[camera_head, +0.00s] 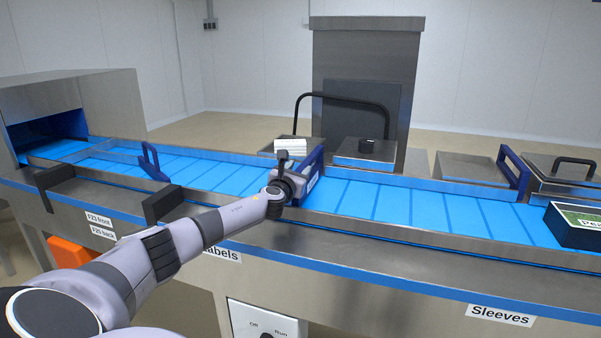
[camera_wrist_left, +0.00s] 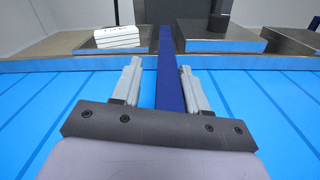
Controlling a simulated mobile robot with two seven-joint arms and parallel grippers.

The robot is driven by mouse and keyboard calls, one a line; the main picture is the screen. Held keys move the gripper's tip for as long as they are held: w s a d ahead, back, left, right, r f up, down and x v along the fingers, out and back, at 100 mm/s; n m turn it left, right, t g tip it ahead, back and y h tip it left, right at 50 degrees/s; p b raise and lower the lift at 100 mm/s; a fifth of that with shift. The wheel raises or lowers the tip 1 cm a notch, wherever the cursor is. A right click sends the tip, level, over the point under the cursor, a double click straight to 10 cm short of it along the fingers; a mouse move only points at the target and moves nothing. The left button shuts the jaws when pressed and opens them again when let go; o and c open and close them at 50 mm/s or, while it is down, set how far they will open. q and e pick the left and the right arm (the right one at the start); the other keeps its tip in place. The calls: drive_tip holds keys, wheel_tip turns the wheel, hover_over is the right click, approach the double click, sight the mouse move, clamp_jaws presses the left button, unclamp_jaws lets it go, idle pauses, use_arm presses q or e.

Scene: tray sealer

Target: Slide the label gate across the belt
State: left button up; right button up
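The label gate (camera_head: 313,172) is a blue bar reaching across the blue belt, above the "Labels" sign (camera_head: 222,253). My left gripper (camera_head: 290,184) is at the gate, with its arm coming over the near rail; its fingertips are largely hidden in the head view. In the left wrist view, the blue gate bar (camera_wrist_left: 170,75) stands between the two grey fingers of the left gripper (camera_wrist_left: 160,88). The fingers are apart, with a gap on the bar's left side; the bar is close to the right finger. My right gripper is not seen.
A stack of white labels (camera_head: 290,146) sits behind the belt. Other blue gates stand at the left (camera_head: 152,162) and right (camera_head: 515,168). A dark box with a green top (camera_head: 574,225) is on the belt's right end. A tunnel housing (camera_head: 110,103) covers the left end.

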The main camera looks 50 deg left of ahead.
use_arm(q)
drive_tip(key=shift+w+d+f, duration=0.1)
drive_tip(key=shift+d, duration=0.2)
drive_tip(key=shift+p+v, duration=0.3)
drive_tip(key=shift+v, duration=3.25)
drive_tip(key=shift+a, duration=0.1)
